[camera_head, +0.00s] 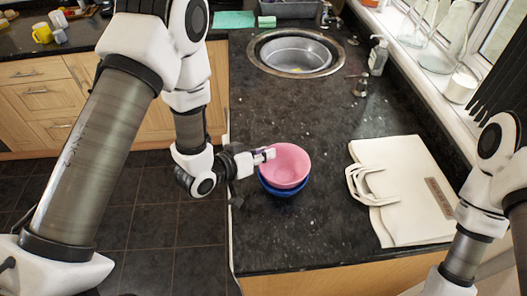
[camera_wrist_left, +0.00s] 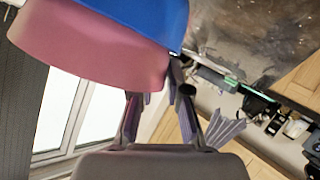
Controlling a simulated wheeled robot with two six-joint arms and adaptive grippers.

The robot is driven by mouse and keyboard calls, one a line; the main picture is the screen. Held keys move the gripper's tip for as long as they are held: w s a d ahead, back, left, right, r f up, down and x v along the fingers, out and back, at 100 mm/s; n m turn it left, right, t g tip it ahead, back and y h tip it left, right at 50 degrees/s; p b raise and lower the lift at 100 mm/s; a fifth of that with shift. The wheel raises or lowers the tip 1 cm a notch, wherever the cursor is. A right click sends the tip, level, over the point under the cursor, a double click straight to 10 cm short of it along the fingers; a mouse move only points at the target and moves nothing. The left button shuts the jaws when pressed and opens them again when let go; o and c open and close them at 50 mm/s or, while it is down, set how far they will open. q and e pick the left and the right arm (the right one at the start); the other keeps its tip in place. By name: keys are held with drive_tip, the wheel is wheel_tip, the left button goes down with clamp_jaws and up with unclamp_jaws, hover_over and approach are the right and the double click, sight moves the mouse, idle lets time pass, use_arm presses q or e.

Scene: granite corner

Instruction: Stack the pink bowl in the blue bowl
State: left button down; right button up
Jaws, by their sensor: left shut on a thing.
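The pink bowl (camera_head: 288,163) is upright on the dark counter's left side, directly over the blue bowl (camera_head: 284,190), whose rim and side show beneath it. It looks nested in the blue bowl, but the contact inside is hidden. My left gripper (camera_head: 266,155) is shut on the pink bowl's left rim. In the left wrist view, the pink bowl (camera_wrist_left: 90,48) and the blue bowl (camera_wrist_left: 145,18) fill the upper left, close against each other, with the left gripper's fingers (camera_wrist_left: 163,92) at the pink wall. My right arm shows at the right edge, but its gripper is out of view.
A white bag (camera_head: 415,190) lies on the counter to the right of the bowls. A round sink (camera_head: 296,54) is behind, with a soap bottle (camera_head: 378,57) beside it. The counter's left edge is close to the bowls. Bare counter lies in front of them.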

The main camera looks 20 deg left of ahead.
use_arm(q)
drive_tip(key=c, duration=1.2)
unclamp_jaws()
drive_tip(key=shift+s+d, duration=0.1)
drive_tip(key=shift+o, duration=0.2)
drive_tip(key=shift+r, duration=0.1)
drive_tip(key=shift+a, duration=0.2)
